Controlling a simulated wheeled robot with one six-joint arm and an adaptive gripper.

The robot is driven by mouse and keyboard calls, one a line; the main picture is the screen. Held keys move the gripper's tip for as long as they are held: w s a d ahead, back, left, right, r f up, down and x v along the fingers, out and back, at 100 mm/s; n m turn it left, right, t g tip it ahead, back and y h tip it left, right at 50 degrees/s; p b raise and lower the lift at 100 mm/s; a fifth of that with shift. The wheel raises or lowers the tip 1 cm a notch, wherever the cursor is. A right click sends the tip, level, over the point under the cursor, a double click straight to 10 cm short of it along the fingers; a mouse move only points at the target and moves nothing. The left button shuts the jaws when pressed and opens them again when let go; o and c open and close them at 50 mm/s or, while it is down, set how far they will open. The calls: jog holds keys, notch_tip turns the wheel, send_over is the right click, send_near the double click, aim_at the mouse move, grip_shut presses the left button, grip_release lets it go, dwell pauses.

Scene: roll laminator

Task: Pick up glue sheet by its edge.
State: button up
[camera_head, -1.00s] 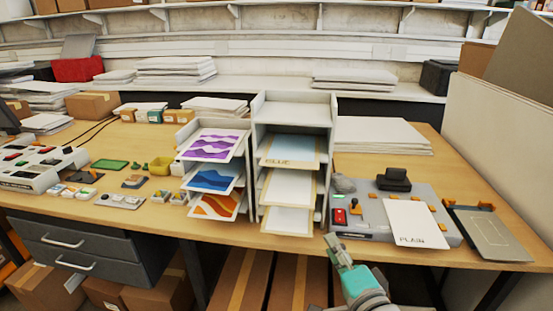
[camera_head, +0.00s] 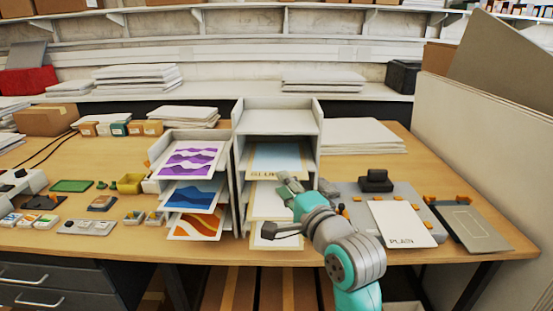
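The glue sheet (camera_head: 292,153), pale blue with a tan border and lettering partly hidden by my gripper, lies in the upper sheet slot of the white rack (camera_head: 240,112). Its front edge sticks out of the slot. My gripper (camera_head: 287,180) is in front of the rack, at about the height of that front edge in the picture. I cannot tell if it touches the sheet. The fingers are small and seen from behind, so their opening is unclear. Paler sheets (camera_head: 262,200) in the slots below are partly hidden by my arm.
A left rack (camera_head: 160,150) holds purple, blue and orange patterned sheets. To the right, a white PLAIN sheet (camera_head: 402,224) lies on a grey machine (camera_head: 349,190), beside a grey board (camera_head: 470,228). A tall panel (camera_head: 490,150) bounds the table's right side.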

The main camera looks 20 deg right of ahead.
jog(key=shift+w+f, duration=0.2)
jog(key=shift+w, duration=2.45)
jog(key=shift+c, duration=0.2)
grip_shut()
